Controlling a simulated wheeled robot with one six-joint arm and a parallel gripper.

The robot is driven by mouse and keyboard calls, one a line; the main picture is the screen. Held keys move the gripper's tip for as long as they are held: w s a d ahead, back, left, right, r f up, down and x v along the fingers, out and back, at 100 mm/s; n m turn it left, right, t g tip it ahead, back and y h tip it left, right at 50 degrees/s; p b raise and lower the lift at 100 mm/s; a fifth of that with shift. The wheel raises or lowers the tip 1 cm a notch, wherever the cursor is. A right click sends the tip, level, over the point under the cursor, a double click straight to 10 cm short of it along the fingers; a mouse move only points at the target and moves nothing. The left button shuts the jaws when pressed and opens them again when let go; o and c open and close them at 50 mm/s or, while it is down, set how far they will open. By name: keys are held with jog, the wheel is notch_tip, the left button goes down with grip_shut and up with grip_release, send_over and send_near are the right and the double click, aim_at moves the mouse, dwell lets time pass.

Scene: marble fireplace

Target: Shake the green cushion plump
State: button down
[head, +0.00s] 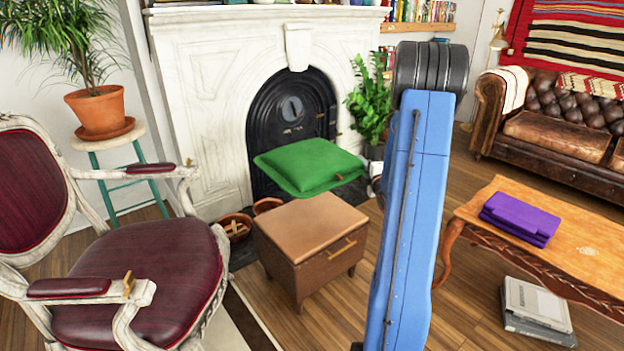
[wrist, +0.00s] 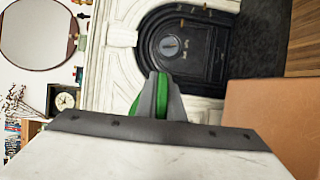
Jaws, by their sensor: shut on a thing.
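The green cushion (head: 308,164) is in front of the fireplace in the head view, raised above a wooden box seat and apart from it. It lies roughly flat, slightly tilted. My gripper (wrist: 161,92) is shut on the cushion's edge; green fabric (wrist: 161,96) shows between the fingers in the wrist view. In the head view my blue arm hides most of the gripper, at the cushion's right end.
The wooden box seat (head: 310,221) stands below the cushion. The marble fireplace (head: 210,90) is close behind. A red armchair (head: 140,265) is at left, a carved table (head: 575,240) with a purple folded thing (head: 520,217) at right. A plant (head: 370,103) stands beside the fireplace.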

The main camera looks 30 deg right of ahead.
notch_tip(320, 180, down, 6)
notch_tip(320, 180, up, 7)
jog(key=shift+f, duration=0.1)
notch_tip(320, 180, down, 7)
dwell(0.7)
dwell(0.4)
